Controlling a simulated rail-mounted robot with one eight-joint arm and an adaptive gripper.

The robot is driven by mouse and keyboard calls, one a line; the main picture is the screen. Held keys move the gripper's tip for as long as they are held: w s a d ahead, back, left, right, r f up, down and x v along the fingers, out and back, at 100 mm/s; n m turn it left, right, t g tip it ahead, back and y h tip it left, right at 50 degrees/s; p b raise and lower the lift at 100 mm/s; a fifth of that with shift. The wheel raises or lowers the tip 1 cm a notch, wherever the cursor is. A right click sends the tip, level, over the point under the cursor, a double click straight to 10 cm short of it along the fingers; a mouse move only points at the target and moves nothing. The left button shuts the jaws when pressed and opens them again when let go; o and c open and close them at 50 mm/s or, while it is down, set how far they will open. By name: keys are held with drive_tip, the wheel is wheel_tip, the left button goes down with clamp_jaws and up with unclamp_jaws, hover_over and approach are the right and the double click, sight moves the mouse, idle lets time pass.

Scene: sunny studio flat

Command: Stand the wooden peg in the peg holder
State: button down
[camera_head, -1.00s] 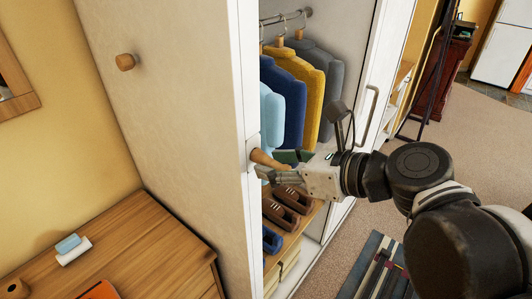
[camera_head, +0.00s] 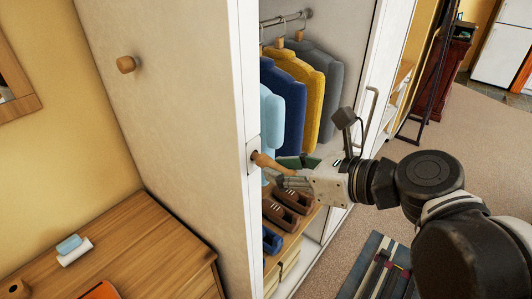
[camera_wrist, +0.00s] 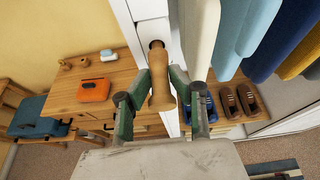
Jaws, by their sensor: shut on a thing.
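The wooden peg (camera_head: 265,160) is a light brown turned piece beside the white front edge of the wardrobe panel. My gripper (camera_head: 286,170) is shut on it, coming from the right. In the wrist view the peg (camera_wrist: 159,85) lies between my green-padded fingers, its wider end towards the camera. Its far end meets a dark round spot on a white plate (camera_head: 252,152) on the panel edge; I cannot tell whether it is inside a hole. A small wooden piece with a dark top (camera_head: 15,289) stands on the desk at lower left; I cannot tell whether it is the peg holder.
The wooden desk (camera_head: 150,245) holds blue and white rolls (camera_head: 72,248) and an orange item (camera_head: 102,291). Hanging clothes (camera_head: 292,95) and shoes (camera_head: 285,207) are close to my gripper inside the open wardrobe. The white panel (camera_head: 165,110) stands between desk and clothes.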

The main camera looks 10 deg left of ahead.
drive_tip(key=shift+s+d+p, duration=0.35)
drive_tip(key=shift+s+d, duration=0.1)
drive_tip(key=shift+d, duration=0.3)
drive_tip(key=shift+s+d+p, duration=0.3)
drive_tip(key=shift+s+d, duration=0.15)
drive_tip(key=shift+d, duration=0.3)
drive_tip(key=shift+s+d+p, duration=0.35)
drive_tip(key=shift+s+d, duration=0.1)
drive_tip(key=shift+d, duration=0.3)
drive_tip(key=shift+a, duration=0.1)
